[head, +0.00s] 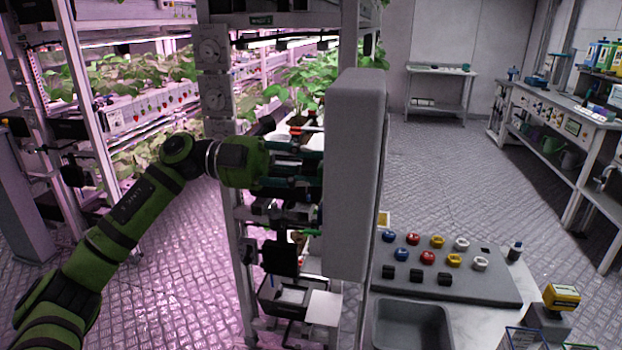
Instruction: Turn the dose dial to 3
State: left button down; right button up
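I cannot make out a dose dial or its numbers. A tall grey box (355,175) stands in the middle of the head view; I see its side and narrow edge. My green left arm comes in from the left, and its gripper (300,165) is beside the left edge of this box, among small dark and teal parts. The fingertips are too small and crowded to tell open from shut, and I cannot tell whether they touch anything. Two round grey fittings (211,48) sit on the rack post, left of the box. My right gripper is not in view.
Planted racks (130,85) stand at the left and behind my arm. A grey board (450,285) with coloured knobs lies at the lower right, above a grey basin (412,325). A yellow-topped device (562,296) stands nearby. The floor beyond, toward the small table (442,72), is clear.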

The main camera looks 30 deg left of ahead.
pick_arm(q)
jog(key=m+b, duration=0.2)
jog(key=m, duration=0.2)
jog(key=m+b, duration=0.2)
jog(key=m, duration=0.1)
jog(key=shift+f+m, duration=0.1)
jog(key=shift+m, duration=0.2)
jog(key=m+b, duration=0.3)
jog(key=m, duration=0.2)
jog(key=shift+f+m, duration=0.15)
jog(key=shift+m, duration=0.15)
jog(key=shift+d, duration=0.1)
jog(key=c, duration=1)
grip_release()
jog(key=shift+o, duration=0.2)
jog(key=shift+s, duration=0.1)
